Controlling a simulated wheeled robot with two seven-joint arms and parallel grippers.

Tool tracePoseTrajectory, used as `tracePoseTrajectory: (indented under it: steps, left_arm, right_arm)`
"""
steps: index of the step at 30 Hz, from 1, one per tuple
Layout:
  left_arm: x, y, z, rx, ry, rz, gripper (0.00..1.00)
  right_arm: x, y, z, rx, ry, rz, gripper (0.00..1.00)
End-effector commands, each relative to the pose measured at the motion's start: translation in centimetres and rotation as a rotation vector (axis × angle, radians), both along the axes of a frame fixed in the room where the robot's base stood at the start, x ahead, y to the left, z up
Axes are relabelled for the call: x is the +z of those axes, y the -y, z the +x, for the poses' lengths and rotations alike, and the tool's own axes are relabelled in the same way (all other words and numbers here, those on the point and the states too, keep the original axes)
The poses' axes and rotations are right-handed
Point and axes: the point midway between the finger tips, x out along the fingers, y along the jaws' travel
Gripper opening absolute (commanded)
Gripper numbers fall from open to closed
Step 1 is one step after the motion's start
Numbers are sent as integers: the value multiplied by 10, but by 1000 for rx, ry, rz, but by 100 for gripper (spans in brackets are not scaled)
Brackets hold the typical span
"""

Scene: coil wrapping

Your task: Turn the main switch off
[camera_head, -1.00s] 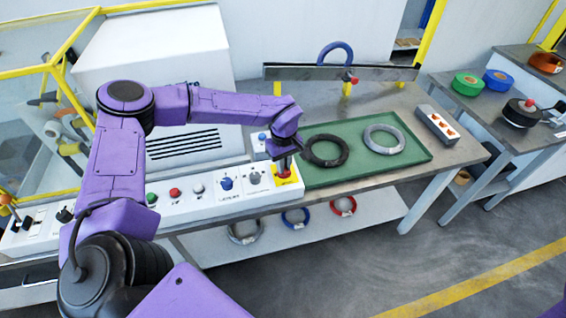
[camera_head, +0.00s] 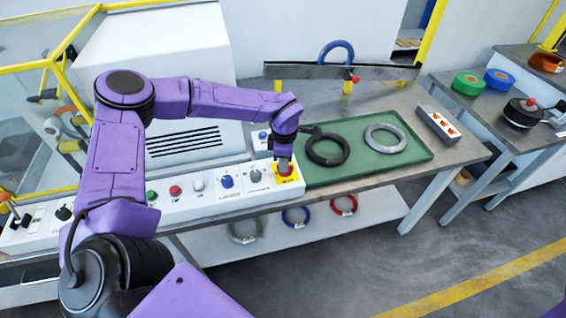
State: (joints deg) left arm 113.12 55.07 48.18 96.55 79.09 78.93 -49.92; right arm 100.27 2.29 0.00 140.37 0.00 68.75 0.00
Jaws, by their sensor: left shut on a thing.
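The main switch (camera_head: 287,172) is a red knob on a yellow plate at the right end of the white control panel (camera_head: 200,207). My left gripper (camera_head: 285,164) points down over it and is shut on the red knob. The gripper and wrist hide the knob's upper part, so its turned position cannot be told. My right gripper is not in view.
Green, red, white and blue controls line the panel to the left. A green tray (camera_head: 412,159) with a black coil (camera_head: 327,163) and a grey coil (camera_head: 369,140) lies close to the right. Coils rest on the shelf below.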

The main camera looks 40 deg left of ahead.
Motion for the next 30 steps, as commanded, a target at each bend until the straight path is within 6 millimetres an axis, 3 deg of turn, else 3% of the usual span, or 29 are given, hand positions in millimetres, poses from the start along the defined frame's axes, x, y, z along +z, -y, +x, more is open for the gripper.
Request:
tracePoseTrajectory:
  steps: [15, 30]
  left_arm:
    - [5, 1, 4, 326, 15, -5, 0]
    - [6, 0, 5, 388, 17, -5, 0]
  right_arm:
    - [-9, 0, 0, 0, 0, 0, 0]
    - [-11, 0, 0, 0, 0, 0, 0]
